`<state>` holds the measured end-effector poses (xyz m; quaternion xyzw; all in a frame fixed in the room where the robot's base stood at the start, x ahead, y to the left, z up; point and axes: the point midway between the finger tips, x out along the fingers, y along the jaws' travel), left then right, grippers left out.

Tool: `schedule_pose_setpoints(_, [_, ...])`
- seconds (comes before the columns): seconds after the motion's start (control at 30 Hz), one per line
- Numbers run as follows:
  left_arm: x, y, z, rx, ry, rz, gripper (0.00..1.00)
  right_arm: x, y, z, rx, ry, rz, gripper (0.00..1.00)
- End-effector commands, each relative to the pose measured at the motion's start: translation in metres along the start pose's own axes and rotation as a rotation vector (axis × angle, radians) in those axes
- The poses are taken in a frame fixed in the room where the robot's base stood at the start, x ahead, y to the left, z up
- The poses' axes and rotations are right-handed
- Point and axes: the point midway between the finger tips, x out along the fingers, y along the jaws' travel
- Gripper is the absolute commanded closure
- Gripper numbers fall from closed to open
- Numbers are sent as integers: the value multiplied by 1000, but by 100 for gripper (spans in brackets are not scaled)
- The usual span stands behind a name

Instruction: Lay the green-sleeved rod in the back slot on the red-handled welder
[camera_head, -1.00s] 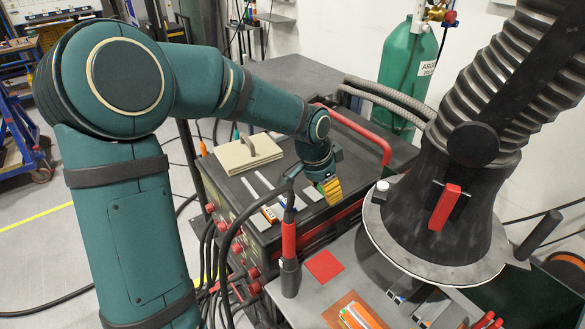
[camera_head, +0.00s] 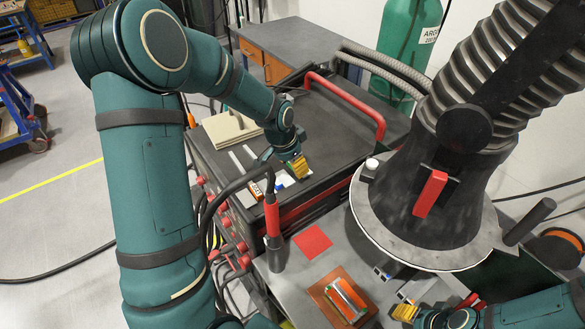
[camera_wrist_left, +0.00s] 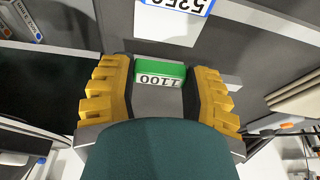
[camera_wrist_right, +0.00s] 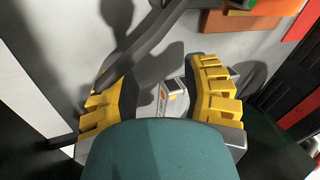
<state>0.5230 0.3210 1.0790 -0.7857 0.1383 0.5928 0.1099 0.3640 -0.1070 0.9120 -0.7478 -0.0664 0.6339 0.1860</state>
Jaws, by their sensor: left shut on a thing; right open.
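My left gripper (camera_head: 298,167) is over the top of the red-handled welder (camera_head: 318,135), near the front edge of its top. It is shut on the green-sleeved rod; in the left wrist view the green sleeve (camera_wrist_left: 160,72), marked 1100, sits between the yellow fingers (camera_wrist_left: 160,100). In the head view the gripper hides the rod. Pale slot strips (camera_head: 250,152) lie on the welder top to the left of the gripper; a blue-edged label reading 5356 (camera_wrist_left: 180,5) shows in the left wrist view. My right gripper (camera_head: 405,310) is open above the grey bench; it also shows in the right wrist view (camera_wrist_right: 160,105).
A red-gripped torch (camera_head: 272,220) stands in front of the welder. An orange tray (camera_head: 318,292) with rods and a red square (camera_head: 313,242) lie on the bench. A large dark extraction hood (camera_head: 435,190) stands at right. A beige pad (camera_head: 228,130) lies at the welder's left.

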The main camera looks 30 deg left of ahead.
Motion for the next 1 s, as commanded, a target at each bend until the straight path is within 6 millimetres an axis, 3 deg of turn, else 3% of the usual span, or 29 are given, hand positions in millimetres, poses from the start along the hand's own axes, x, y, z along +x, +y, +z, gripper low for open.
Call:
schedule_pose_setpoints(0.13, [19, 0, 6, 0, -2, 1, 73, 0, 0, 0, 0, 0, 0, 53])
schedule_pose_setpoints(0.53, [24, 0, 7, 0, 0, 0, 73, 4, 2, 0, 0, 0, 0, 53])
schedule_pose_setpoints(0.57, [24, 0, 7, 0, 0, 0, 40, 4, 1, 0, 0, 0, 0, 53])
schedule_pose_setpoints(0.6, [24, 0, 7, 0, 0, 0, 26, 3, 1, 0, 0, 0, 0, 53])
schedule_pose_setpoints(0.63, [23, 0, 7, 0, 0, 0, 21, 3, 1, 0, 0, 0, 0, 53])
schedule_pose_setpoints(1.0, [20, 0, 6, 0, 0, 0, 21, 0, 0, 0, 0, 1, 0, 53])
